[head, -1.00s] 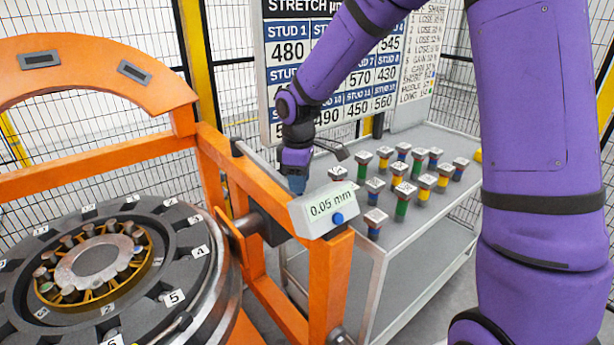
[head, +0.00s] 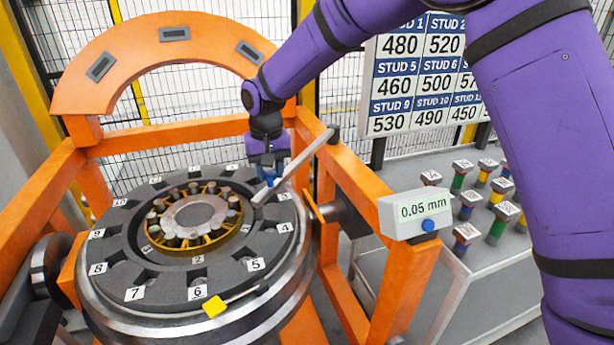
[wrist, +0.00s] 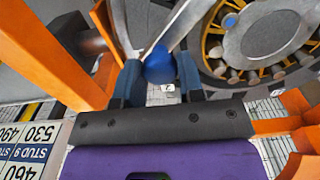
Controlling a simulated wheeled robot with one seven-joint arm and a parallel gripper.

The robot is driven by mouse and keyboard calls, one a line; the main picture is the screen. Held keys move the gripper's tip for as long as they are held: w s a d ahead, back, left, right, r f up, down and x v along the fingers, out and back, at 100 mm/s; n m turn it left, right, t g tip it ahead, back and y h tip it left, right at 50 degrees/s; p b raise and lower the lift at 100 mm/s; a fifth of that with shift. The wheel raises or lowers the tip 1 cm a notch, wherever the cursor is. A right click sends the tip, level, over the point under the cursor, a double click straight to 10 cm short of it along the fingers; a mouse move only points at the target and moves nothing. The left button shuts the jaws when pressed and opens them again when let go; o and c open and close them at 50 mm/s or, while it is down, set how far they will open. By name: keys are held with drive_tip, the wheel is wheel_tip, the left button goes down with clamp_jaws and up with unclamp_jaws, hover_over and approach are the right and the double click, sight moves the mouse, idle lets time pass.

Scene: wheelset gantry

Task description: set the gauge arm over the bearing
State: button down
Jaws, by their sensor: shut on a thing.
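The gauge arm is a thin grey bar (head: 312,158) reaching from the orange frame's right rail out over the right rim of the wheel. My gripper (head: 268,174) is shut on its blue knob, which shows between both fingers in the wrist view (wrist: 159,66). The bearing (head: 195,215), a grey hub with a yellow cage and several rollers, lies at the wheel's middle. The bar's free end is near the numbered ring, right of the bearing. In the wrist view the bearing (wrist: 268,30) is at upper right, beside the bar. The bar's exact height above the ring is unclear.
A gauge box reading 0.05 mm (head: 415,212) sits on the orange frame's front right corner. An orange arch (head: 160,50) stands behind the wheel. A grey cart (head: 480,262) with several colour-banded studs stands at right. A yellow tag (head: 214,307) lies at the wheel's front edge.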

drive_tip(key=w+a+m, duration=0.4)
drive_tip(key=w+a, duration=0.4)
drive_tip(key=a, duration=0.3)
drive_tip(key=shift+w, duration=0.35)
drive_tip(key=shift+a, duration=0.1)
drive_tip(key=c, duration=1)
unclamp_jaws()
drive_tip(key=shift+r, duration=0.15)
wheel_tip(320, 180, up, 11)
drive_tip(key=shift+f, duration=0.2)
drive_tip(key=shift+r, duration=0.1)
